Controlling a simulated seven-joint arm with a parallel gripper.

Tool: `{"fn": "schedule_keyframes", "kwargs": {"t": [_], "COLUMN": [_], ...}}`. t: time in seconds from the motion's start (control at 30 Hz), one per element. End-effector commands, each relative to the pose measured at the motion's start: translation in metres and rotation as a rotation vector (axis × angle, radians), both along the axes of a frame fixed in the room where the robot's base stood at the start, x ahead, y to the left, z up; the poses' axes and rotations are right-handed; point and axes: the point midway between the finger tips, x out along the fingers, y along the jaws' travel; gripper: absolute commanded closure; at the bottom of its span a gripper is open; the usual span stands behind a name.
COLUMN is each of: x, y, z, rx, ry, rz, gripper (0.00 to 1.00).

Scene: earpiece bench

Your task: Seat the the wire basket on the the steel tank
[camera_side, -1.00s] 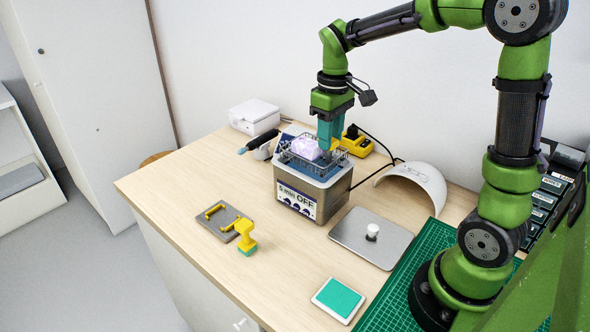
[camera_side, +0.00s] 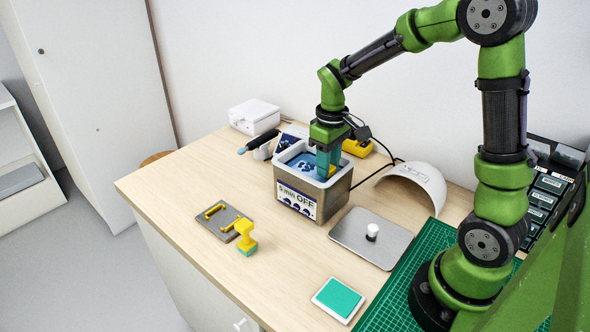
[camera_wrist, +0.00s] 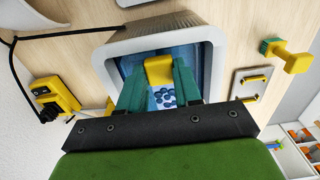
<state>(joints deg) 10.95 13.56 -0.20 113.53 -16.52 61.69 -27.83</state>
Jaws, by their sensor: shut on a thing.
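The steel tank (camera_side: 335,199), with a label reading "5 min OFF" on its front, stands on the wooden bench. Its open top shows a blue inside; its pale rim also shows in the wrist view (camera_wrist: 104,58). My gripper (camera_side: 325,168) reaches down into the tank's right part. In the wrist view my gripper (camera_wrist: 159,82) is shut on the yellow grip (camera_wrist: 158,69) of the wire basket. The basket is down inside the tank, and its wires are hard to make out. Small dark blue pieces (camera_wrist: 165,97) show between the fingers. The basket's underside is hidden.
A grey lid plate (camera_side: 351,240) with a white knob lies right of the tank. A white dome (camera_side: 420,181) stands behind it. A yellow box (camera_side: 357,147) and a white box (camera_side: 253,115) stand behind the tank. A yellow-handled stamp (camera_side: 245,235) stands front left.

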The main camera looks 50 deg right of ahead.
Motion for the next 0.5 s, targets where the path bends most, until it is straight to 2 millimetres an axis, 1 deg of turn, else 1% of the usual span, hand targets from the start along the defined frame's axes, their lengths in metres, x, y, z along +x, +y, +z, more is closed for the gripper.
{"fn": "schedule_keyframes", "kwargs": {"t": [0.2,0.47,0.5], "x": [0.0001,0.0001,0.0001], "y": [0.0000,0.0000,0.0000], "z": [-0.0046,-0.0046,-0.0046], "rx": [0.000,0.000,0.000], "ry": [-0.001,-0.001,-0.001], "rz": [0.000,0.000,0.000], "gripper": [0.97,0.97,0.61]}}
